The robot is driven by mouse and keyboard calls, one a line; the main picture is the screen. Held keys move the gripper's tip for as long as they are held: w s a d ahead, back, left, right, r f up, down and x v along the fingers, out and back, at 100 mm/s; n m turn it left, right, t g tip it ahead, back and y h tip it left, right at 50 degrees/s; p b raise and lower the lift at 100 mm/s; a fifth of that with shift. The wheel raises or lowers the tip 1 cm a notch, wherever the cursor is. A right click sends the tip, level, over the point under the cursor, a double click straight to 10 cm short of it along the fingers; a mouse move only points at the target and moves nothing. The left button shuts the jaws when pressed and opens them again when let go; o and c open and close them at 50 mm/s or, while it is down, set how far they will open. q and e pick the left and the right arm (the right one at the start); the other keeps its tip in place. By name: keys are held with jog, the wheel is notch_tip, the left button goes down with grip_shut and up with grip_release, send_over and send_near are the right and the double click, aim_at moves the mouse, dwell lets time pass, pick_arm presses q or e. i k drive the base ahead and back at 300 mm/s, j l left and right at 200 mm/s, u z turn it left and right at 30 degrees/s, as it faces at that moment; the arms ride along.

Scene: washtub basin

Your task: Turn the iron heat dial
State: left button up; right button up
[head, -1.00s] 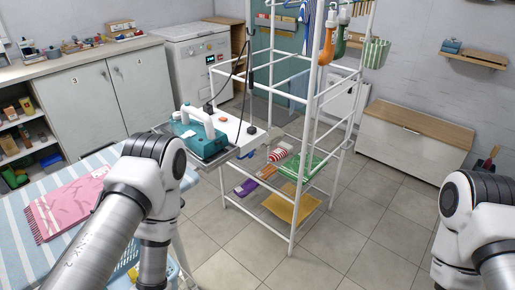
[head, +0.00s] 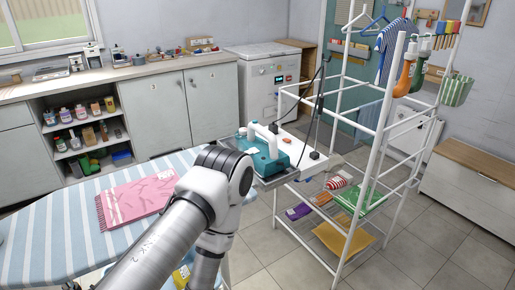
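The iron (head: 266,148) is a teal and white steam iron with a white handle, on a stand at the right end of the ironing board, with a dark cord rising behind it. I cannot make out its heat dial at this size. My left arm comes in from the bottom, its elbow just left of the iron. The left gripper is hidden or out of frame. The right arm and gripper are not in view.
A blue-striped ironing board (head: 70,222) holds a folded pink cloth (head: 136,200). A white rack (head: 372,150) with folded cloths stands right of the iron. Grey cabinets (head: 170,115) and a white appliance (head: 268,85) line the back. Floor shows between board and rack.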

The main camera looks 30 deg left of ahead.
aim_at(243, 131)
jog(key=i+u, duration=0.1)
jog(key=u, duration=0.4)
jog(key=i+u, duration=0.15)
jog(key=u, duration=0.35)
jog(key=i+u, duration=0.1)
jog(key=u, duration=0.35)
jog(key=i+l+u, duration=0.1)
jog(key=u, duration=0.4)
jog(key=i+l, duration=0.45)
jog(key=l, duration=0.2)
jog(key=k+l+z, duration=0.25)
jog(key=l+z, duration=0.2)
jog(key=l, duration=0.15)
jog(key=k+l+z, duration=0.1)
jog(key=l+z, duration=0.15)
jog(key=l, duration=0.1)
